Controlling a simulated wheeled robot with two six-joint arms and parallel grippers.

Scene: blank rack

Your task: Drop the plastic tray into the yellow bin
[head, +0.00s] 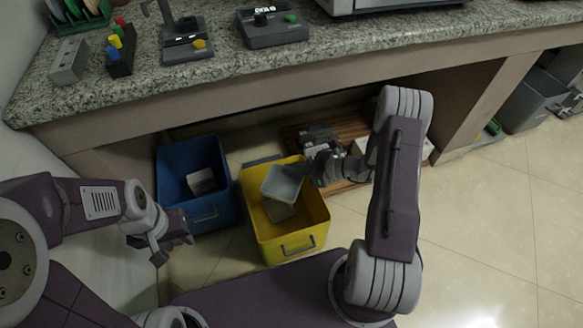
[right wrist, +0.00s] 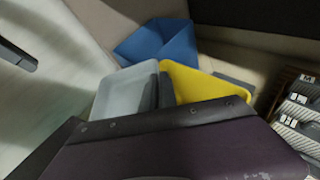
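The plastic tray (head: 283,182) is pale grey and tilted. It is held over the yellow bin (head: 291,244), within the bin's outline in the head view. My right gripper (head: 311,172) is shut on the tray's right edge. In the right wrist view a dark finger lies against the wall of the tray (right wrist: 119,97), with the yellow bin (right wrist: 205,82) just behind and to the right. My left gripper (head: 172,242) is empty, with its fingers apart, left of the yellow bin. The tray's exact height above the bin is hard to tell.
A blue bin (head: 220,207) with a pale item inside stands left of the yellow bin. Another grey item (head: 279,211) lies in the yellow bin. A slatted wooden pallet (head: 293,134) is behind. The granite counter (head: 330,45) overhangs at the back.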

